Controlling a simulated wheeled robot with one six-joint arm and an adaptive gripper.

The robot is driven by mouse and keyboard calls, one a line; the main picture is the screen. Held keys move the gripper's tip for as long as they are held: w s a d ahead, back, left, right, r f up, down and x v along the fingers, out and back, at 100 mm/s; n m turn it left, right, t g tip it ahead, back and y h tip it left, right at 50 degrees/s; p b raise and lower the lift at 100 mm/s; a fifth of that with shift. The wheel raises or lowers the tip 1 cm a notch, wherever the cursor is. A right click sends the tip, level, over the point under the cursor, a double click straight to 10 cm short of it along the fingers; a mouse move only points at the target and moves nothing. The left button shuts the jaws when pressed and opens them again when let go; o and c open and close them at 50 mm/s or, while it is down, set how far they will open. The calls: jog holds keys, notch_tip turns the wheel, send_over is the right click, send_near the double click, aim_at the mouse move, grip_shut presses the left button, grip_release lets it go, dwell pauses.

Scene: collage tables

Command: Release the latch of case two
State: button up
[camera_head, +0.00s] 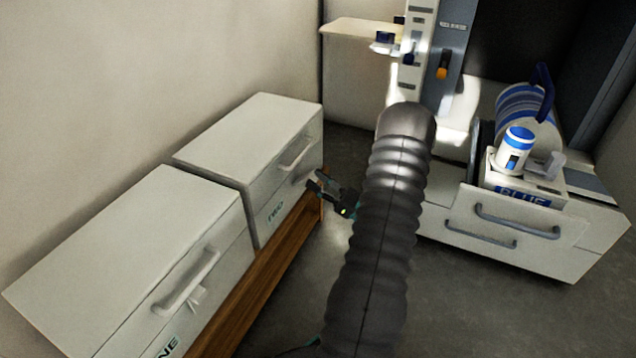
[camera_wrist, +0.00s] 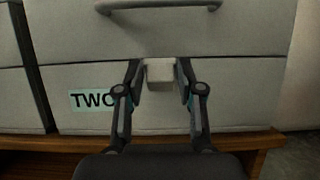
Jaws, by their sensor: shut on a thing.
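Case two (camera_head: 247,140) is a pale grey box on a wooden bench, with its lid down. Its TWO label shows on the front in the wrist view (camera_wrist: 92,99). A curved grey handle (camera_wrist: 158,5) sits on the front of its lid. Below the handle, at the seam, is a small pale latch block (camera_wrist: 160,73). My gripper (camera_wrist: 160,82) is shut on the latch, one finger on each side of it. In the head view my gripper (camera_head: 322,186) is at the front of case two, and the latch is largely hidden there.
Case one (camera_head: 120,260) stands beside case two, nearer, with its own handle and latch. Both rest on a wooden bench (camera_head: 262,272). A white drawer unit (camera_head: 500,232) with a BLUE-labelled holder and a blue-capped jar (camera_head: 515,150) stands at the right. Open floor lies between.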

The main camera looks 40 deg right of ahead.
jog(key=o, duration=1)
jog(key=v, duration=0.7)
jog(key=shift+s, duration=0.2)
jog(key=shift+d, duration=0.1)
